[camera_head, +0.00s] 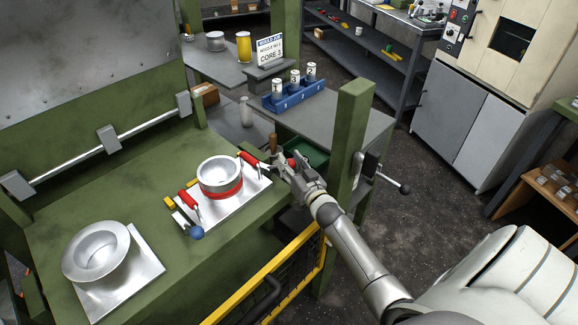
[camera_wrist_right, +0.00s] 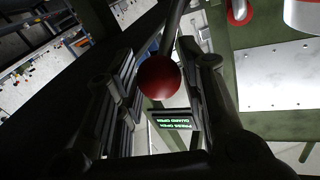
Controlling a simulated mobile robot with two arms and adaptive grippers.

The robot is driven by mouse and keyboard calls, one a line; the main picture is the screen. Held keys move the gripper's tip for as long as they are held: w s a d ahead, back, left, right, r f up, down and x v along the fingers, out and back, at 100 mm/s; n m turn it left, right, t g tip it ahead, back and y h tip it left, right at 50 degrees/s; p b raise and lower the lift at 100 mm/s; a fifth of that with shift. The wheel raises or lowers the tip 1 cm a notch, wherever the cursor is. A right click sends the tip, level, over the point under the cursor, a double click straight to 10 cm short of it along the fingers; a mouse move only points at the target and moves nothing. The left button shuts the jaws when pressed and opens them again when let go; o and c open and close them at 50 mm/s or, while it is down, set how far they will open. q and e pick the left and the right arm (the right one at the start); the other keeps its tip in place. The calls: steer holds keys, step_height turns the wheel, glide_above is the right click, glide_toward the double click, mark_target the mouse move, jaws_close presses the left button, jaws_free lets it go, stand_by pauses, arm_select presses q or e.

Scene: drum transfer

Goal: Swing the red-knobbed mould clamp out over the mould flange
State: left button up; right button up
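The red knob (camera_head: 291,163) of a mould clamp is at the right corner of the mould plate (camera_head: 246,192); it also shows in the right wrist view (camera_wrist_right: 159,76), on a thin rod. The silver mould (camera_head: 219,174) with a red band stands upright on the plate. A blue knob (camera_head: 197,233) is at the plate's front corner. The clamp arm under the red knob is mostly hidden by my gripper. My left gripper is not in view.
Two red-handled toggle clamps (camera_head: 188,197) (camera_head: 252,159) flank the mould. A flanged silver piece (camera_head: 96,251) stands on the left. A green post (camera_head: 348,150) with a lever rises right beside my right arm. A yellow rail (camera_head: 265,275) runs in front of the bench.

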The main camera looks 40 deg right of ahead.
steer(key=shift+o, duration=1.1)
steer(key=shift+f, duration=0.35)
steer(key=shift+a, duration=0.1)
steer(key=shift+s, duration=0.1)
steer(key=shift+s+a+f, duration=0.1)
steer(key=shift+s+a, duration=0.05)
steer(key=shift+s, duration=0.4)
steer(key=s+a, duration=0.1)
steer(key=s, duration=0.9)
steer(key=shift+s, duration=0.35)
